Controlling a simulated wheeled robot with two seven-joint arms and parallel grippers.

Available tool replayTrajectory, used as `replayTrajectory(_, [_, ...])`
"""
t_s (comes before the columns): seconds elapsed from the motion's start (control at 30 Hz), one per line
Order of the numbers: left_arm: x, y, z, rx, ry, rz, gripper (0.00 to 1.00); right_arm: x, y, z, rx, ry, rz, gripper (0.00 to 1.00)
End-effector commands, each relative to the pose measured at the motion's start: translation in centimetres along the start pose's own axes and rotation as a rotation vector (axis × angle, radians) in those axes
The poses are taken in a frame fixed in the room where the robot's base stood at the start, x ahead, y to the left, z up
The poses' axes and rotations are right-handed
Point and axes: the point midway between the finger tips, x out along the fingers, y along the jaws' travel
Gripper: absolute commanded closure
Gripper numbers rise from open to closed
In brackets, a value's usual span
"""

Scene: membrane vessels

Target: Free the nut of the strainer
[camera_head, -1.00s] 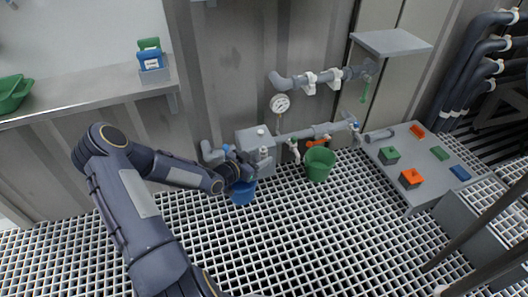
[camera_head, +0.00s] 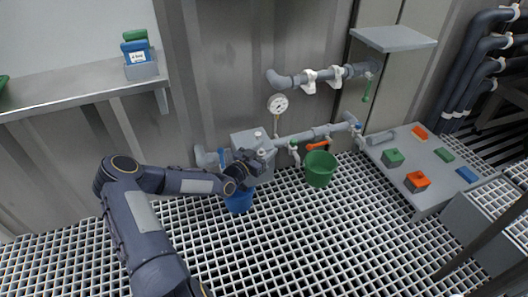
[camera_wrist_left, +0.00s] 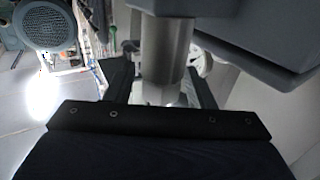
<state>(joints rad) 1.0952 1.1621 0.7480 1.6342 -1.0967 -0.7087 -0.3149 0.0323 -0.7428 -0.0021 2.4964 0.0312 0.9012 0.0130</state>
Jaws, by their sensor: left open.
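My left gripper (camera_head: 252,164) is at the pipework low on the wall, just above the blue bucket (camera_head: 239,201) and in front of the grey box-shaped fitting (camera_head: 248,142). In the left wrist view its two dark fingers (camera_wrist_left: 163,82) are open, one on each side of a shiny metal cylinder (camera_wrist_left: 166,55). I cannot tell whether they touch it. Which part is the strainer's nut is unclear, as the gripper covers that spot in the head view. My right gripper is not in view.
A pressure gauge (camera_head: 278,104) stands above the pipe, right of the gripper. A green bucket (camera_head: 319,170) is on the grating below an orange handle (camera_head: 317,145). A low grey table (camera_head: 425,160) with coloured blocks stands right. The grating in front is clear.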

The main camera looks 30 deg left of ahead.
Motion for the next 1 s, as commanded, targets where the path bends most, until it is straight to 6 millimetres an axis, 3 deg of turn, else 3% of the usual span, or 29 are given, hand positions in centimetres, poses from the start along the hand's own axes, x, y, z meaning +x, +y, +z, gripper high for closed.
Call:
replayTrajectory(0.17, [0.0,0.0,0.0,0.0,0.0,0.0,0.51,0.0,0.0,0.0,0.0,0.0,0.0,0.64])
replayTrajectory(0.5, [0.0,0.0,0.0,0.0,-0.001,0.0,0.95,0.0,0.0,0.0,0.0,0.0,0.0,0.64])
replayTrajectory(1.0, [0.0,0.0,-0.3,-0.003,-0.003,-0.136,0.95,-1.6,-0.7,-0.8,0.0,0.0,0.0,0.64])
